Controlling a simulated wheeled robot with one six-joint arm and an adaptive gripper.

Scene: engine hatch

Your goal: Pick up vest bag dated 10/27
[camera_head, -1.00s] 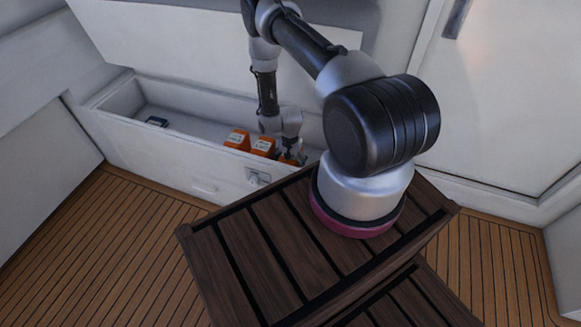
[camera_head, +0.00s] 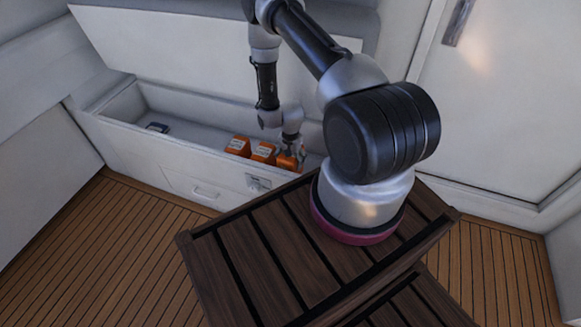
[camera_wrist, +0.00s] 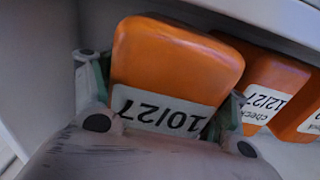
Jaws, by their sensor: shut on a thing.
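The orange vest bag labelled 10/27 (camera_wrist: 175,65) fills the middle of the wrist view, its label upside down there. My gripper (camera_wrist: 168,112) has one finger on each side of this bag and is shut on it. In the head view the bag (camera_head: 287,161) is the rightmost orange one in the open locker, partly hidden by my gripper (camera_head: 291,148). I cannot tell whether it is clear of the locker floor. A second orange bag (camera_wrist: 267,85), labelled 12/27, is right beside it in the wrist view.
Another orange bag (camera_wrist: 301,112) lies farther right in the wrist view. The other two bags (camera_head: 238,146) are left of the held one in the head view. The locker's front wall (camera_head: 170,152) is close. A small dark object (camera_head: 157,127) lies at the locker's left end.

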